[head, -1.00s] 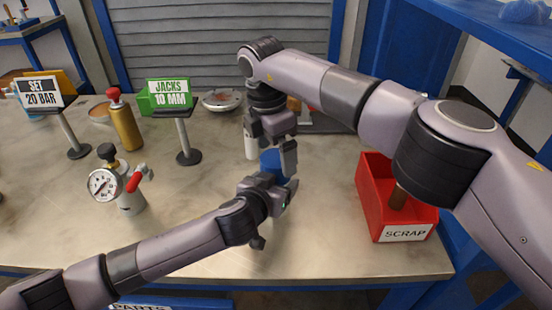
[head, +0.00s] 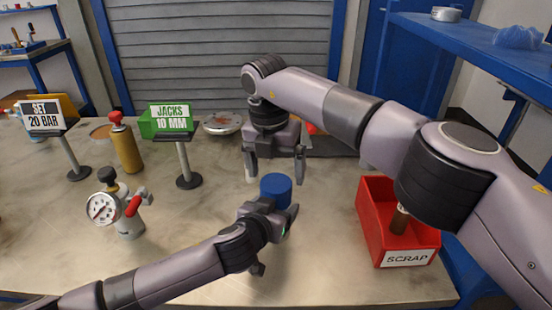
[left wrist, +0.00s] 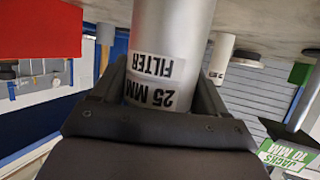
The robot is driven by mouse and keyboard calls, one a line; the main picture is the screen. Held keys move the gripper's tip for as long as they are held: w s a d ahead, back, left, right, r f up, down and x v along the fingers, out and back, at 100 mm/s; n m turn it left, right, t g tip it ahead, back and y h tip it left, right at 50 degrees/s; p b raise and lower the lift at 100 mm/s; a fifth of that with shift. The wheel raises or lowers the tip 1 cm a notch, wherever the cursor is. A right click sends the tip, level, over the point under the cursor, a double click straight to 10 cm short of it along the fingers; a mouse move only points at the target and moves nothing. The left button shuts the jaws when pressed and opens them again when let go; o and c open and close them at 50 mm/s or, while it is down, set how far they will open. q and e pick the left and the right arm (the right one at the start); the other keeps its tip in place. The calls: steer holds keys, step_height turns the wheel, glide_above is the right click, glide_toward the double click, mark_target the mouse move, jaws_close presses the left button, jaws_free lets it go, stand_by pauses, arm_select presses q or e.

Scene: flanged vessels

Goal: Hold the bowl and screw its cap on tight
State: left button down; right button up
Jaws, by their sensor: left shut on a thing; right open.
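In the left wrist view, my left gripper (left wrist: 160,115) is shut on a grey cylindrical bowl (left wrist: 172,40) whose label reads "25 MM FILTER", upside down in that picture. In the head view my left gripper (head: 280,215) is low over the table, and it hides most of the bowl. A blue cap (head: 276,190) shows at the top of the bowl's place; whether it is fully seated cannot be told. My right gripper (head: 275,172) is open just above and behind the cap, its fingers spread to either side and pointing down, with nothing between them.
A red SCRAP bin (head: 393,255) stands to the right. A pressure gauge unit (head: 104,208), a yellow canister (head: 127,150) and sign stands are on the left. A flanged disc (head: 222,123) lies behind. A pale cylinder (left wrist: 222,55) stands near the bowl.

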steer(key=n, duration=0.5)
steer(key=shift+r, duration=0.2)
steer(key=n, duration=0.4)
steer(key=shift+r+n, duration=0.15)
steer(key=shift+n, duration=0.15)
steer(key=n, duration=0.4)
steer(key=shift+r, duration=0.1)
steer(key=n, duration=0.5)
steer(key=shift+r, duration=0.15)
steer(key=n, duration=0.4)
steer(key=shift+r+n+y, duration=0.15)
steer(key=shift+n+y, duration=0.15)
steer(key=n, duration=0.4)
steer(key=shift+r+n+g, duration=0.15)
steer(key=shift+n+g, duration=0.15)
steer(key=n, duration=0.4)
steer(key=shift+r, duration=0.15)
steer(key=n, duration=0.3)
steer(key=shift+r+n, duration=0.1)
steer(key=shift+n, duration=0.2)
